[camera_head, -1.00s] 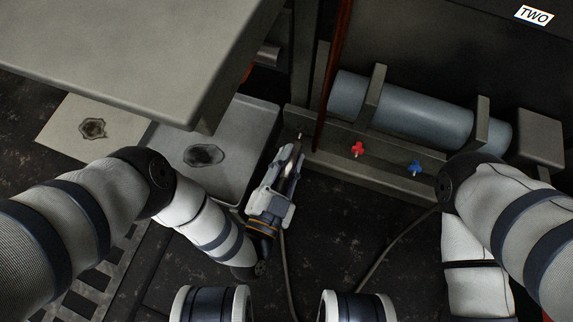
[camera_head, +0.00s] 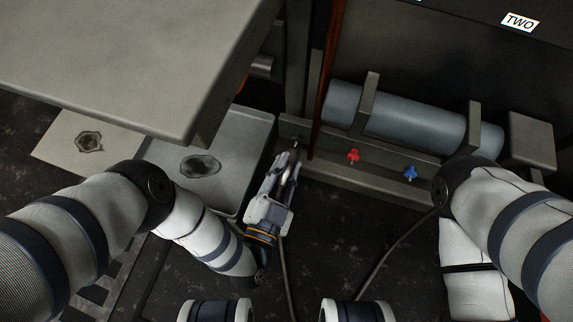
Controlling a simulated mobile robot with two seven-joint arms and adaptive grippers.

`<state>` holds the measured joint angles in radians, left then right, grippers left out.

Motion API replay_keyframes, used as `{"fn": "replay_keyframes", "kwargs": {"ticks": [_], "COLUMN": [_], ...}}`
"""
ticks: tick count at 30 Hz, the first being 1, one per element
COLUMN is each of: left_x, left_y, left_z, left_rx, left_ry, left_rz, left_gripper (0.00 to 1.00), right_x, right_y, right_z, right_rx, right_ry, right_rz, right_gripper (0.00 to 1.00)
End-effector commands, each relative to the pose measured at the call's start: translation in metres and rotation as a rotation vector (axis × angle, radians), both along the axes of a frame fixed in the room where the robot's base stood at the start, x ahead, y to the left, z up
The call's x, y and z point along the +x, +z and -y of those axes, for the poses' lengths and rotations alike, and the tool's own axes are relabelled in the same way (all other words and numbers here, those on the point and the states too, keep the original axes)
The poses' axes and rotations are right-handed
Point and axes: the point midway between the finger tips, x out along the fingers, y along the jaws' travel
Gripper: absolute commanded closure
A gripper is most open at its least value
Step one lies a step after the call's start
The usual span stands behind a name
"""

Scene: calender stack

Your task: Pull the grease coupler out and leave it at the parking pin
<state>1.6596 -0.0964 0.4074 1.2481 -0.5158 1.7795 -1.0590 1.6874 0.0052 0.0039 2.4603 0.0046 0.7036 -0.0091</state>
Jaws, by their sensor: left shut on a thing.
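My left gripper (camera_head: 287,166) points up the picture, its tip at the left end of the low grey beam (camera_head: 368,178). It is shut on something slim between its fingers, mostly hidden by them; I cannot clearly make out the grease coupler. A dark hose (camera_head: 286,268) runs down from beside the gripper. A small pin or fitting (camera_head: 296,141) shows just past the fingertips; whether it touches the held thing I cannot tell. A red fitting (camera_head: 353,156) and a blue fitting (camera_head: 410,172) sit on the beam. My right gripper is out of view.
A grey cylinder (camera_head: 415,122) lies in brackets behind the beam. A grey tray (camera_head: 245,130) with a dark stain lies left of the gripper, under a large grey slab (camera_head: 120,50). A second hose (camera_head: 385,262) crosses the dark floor, otherwise clear below the beam.

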Motion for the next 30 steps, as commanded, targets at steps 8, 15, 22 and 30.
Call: {"fn": "replay_keyframes", "kwargs": {"ticks": [8, 15, 22, 30], "left_x": [0.001, 0.006, 0.01, 0.016], "left_y": [0.0, 0.0, 0.0, 0.0], "left_z": [0.0, 0.002, 0.004, 0.005], "left_rx": [0.001, 0.0, 0.0, 0.0], "left_ry": [0.0, -0.001, -0.001, 0.0], "left_rz": [0.002, 0.003, 0.003, 0.002], "left_gripper": [1.0, 1.0, 1.0, 1.0], "right_x": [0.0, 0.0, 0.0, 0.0], "right_y": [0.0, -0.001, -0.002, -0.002], "right_z": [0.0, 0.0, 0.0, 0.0], "right_rx": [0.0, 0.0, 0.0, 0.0], "right_ry": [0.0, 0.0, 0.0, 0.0], "right_rz": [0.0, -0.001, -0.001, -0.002], "right_gripper": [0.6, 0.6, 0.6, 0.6]}}
